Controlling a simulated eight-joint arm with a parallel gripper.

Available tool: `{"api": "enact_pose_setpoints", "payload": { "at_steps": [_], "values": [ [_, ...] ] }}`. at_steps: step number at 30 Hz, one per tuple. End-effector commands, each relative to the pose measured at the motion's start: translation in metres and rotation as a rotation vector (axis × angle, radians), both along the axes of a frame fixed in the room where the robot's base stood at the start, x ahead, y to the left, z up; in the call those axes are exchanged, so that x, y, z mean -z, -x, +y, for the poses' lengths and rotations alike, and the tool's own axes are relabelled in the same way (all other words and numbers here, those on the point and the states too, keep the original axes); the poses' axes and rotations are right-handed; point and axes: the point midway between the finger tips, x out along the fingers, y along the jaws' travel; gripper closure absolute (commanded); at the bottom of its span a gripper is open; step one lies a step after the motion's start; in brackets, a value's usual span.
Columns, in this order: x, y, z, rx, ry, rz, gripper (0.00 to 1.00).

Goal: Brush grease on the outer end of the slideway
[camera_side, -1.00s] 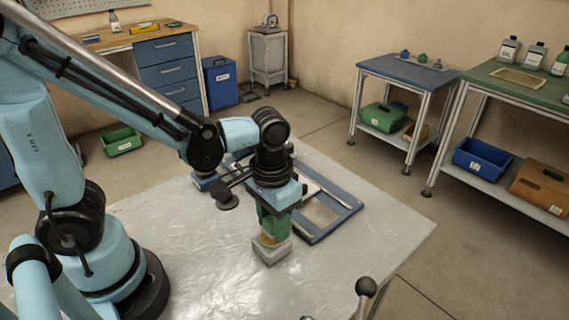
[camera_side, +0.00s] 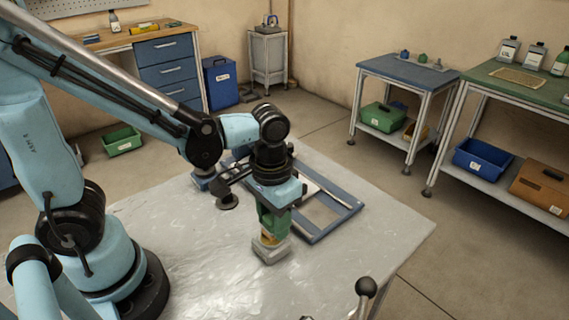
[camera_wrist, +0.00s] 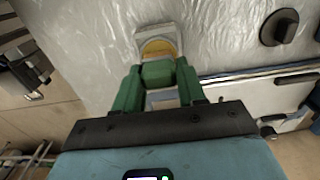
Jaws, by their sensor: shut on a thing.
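My gripper (camera_side: 273,222) points down over the table. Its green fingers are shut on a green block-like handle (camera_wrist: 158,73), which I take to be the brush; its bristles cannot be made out. Just below is a small light-grey tin (camera_side: 272,253) with yellow grease (camera_wrist: 158,47), also seen past the fingers in the wrist view. I cannot tell whether the brush touches the grease. The slideway (camera_side: 345,212), a blue frame with pale rails, lies behind and right of my gripper. It also shows at the right of the wrist view (camera_wrist: 250,95); my arm hides part of it.
The table (camera_side: 190,245) is covered with crinkled clear sheeting and is bare in front and to the left. A black round knob (camera_wrist: 280,26) stands near the slideway. A black ball-topped lever (camera_side: 366,288) rises at the table's front edge.

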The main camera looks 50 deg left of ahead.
Motion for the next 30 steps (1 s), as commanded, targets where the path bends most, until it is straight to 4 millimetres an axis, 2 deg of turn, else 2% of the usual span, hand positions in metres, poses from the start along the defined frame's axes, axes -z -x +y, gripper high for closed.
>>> {"api": "enact_pose_setpoints", "payload": {
  "at_steps": [21,30],
  "values": [
    [-0.053,0.000,0.000,0.000,0.000,0.001,0.84],
    [-0.063,0.000,0.000,0.000,0.000,0.001,0.84]
  ]
}}
